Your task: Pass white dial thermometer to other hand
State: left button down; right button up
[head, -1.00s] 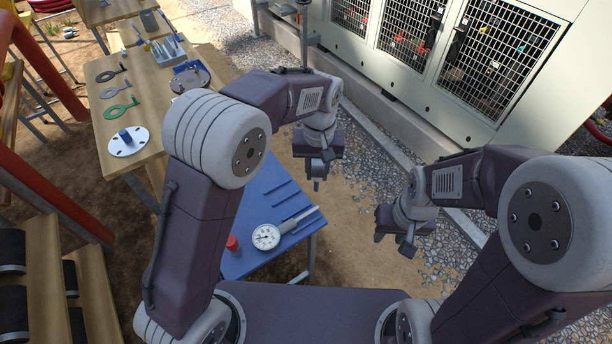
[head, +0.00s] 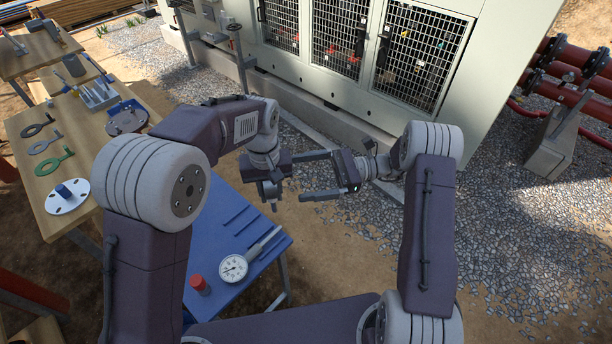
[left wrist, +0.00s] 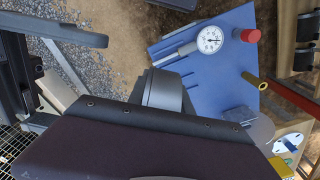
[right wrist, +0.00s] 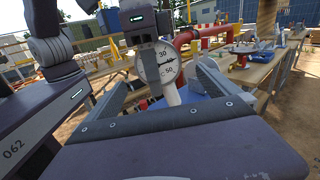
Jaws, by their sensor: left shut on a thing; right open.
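The white dial thermometer (right wrist: 161,63) shows its round face and pale stem in the right wrist view. My left gripper (head: 270,190) is shut on it, and dark gripper parts (right wrist: 148,38) cover the top of the dial. In the head view the thermometer is mostly hidden. My right gripper (head: 308,176) is open, its fingers pointing left toward the left gripper. In the right wrist view the thermometer appears between the two open fingers; I cannot tell whether they touch it. A grey round piece (left wrist: 162,90) shows at the left gripper; I cannot tell what it is.
A blue table (head: 215,255) below holds a white dial gauge (head: 233,268) with a grey stem and a red-capped item (head: 199,284). A wooden bench (head: 30,195) with rings and flanges stands left. The chiller (head: 480,90) stands behind.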

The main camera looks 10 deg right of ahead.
aim_at(270, 191)
jog(key=a, duration=1.2)
jog(key=c, duration=1.4)
pick_arm(q)
jog(key=c, duration=1.1)
grip_release()
pick_arm(e)
jog(key=shift+c, duration=0.6)
